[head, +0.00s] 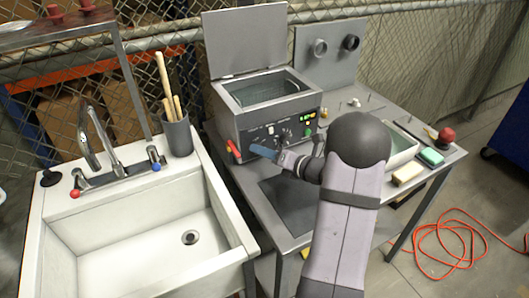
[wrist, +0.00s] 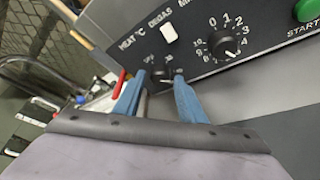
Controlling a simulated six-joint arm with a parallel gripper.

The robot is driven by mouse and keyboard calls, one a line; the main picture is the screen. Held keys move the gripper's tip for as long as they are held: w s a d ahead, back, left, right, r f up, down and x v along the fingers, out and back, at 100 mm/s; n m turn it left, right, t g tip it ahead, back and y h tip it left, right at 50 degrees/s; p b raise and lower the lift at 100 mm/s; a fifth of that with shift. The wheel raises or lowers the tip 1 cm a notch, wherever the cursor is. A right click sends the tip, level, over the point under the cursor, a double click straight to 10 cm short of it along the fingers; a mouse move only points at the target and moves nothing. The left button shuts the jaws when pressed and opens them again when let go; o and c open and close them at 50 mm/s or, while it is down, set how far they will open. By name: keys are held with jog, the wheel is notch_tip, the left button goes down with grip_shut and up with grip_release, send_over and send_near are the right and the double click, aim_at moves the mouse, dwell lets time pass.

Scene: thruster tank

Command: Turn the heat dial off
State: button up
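The heat dial (wrist: 161,76) is a small dark knob under the "HEAT °C" lettering in the wrist view, with an "OFF" mark beside it. It is partly hidden by my fingers, and its pointer is not clear. My gripper (wrist: 160,80) has its two blue fingers apart, one on each side of the dial. I cannot tell whether they touch it. In the head view my gripper (head: 263,151) is at the lower left of the front panel of the grey tank (head: 236,122). The dial is too small or hidden to make out there.
A larger numbered knob (wrist: 224,45), a white degas switch (wrist: 168,33) and a green start button (wrist: 306,10) share the panel. A red-handled tool (head: 233,151) stands at the tank's left corner. The sink (head: 150,250) and a cup of sticks (head: 177,137) are left.

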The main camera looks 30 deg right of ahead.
jog(key=c, duration=0.7)
